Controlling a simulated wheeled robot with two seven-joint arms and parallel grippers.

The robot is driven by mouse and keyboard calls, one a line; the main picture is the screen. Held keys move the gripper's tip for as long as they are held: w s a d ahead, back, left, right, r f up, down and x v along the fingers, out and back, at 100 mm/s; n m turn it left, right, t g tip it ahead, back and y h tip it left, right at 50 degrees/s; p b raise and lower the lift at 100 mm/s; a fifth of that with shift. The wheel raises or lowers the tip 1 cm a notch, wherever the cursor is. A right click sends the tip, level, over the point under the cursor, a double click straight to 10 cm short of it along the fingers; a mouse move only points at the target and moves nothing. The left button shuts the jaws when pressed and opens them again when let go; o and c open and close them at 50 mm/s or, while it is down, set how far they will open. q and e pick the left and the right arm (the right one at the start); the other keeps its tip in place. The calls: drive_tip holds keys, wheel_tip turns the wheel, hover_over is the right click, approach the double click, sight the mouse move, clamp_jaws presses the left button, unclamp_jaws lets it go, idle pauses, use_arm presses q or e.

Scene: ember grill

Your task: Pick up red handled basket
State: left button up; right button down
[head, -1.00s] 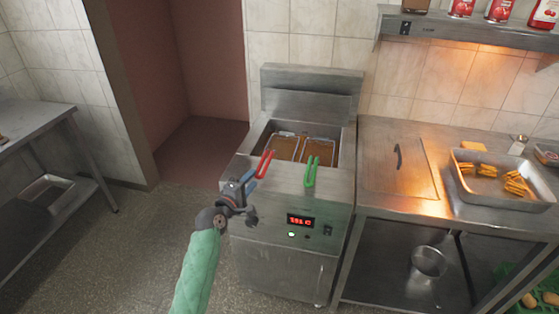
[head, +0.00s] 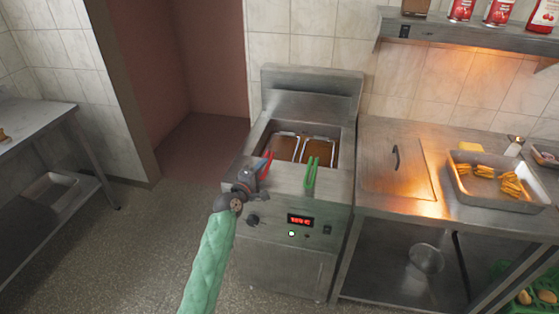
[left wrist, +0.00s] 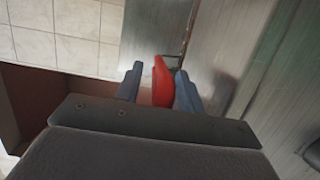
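The red handle (head: 267,164) belongs to the left basket (head: 284,147) in the fryer. My left gripper (head: 256,172) is at this handle, in front of the fryer, and partly covers it. In the left wrist view the red handle (left wrist: 162,84) stands between the two blue-grey fingers of my left gripper (left wrist: 159,80). The right finger is close against the handle, and a small gap shows at the left finger, so the gripper is open around it. My right gripper is not in view.
A second basket (head: 317,152) with a green handle (head: 311,173) sits right beside the red one. The fryer (head: 285,262) has a lit display. A steel counter (head: 375,195) with a tray of fries (head: 512,203) adjoins on the right. Open floor lies left.

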use_arm(q)
clamp_jaws()
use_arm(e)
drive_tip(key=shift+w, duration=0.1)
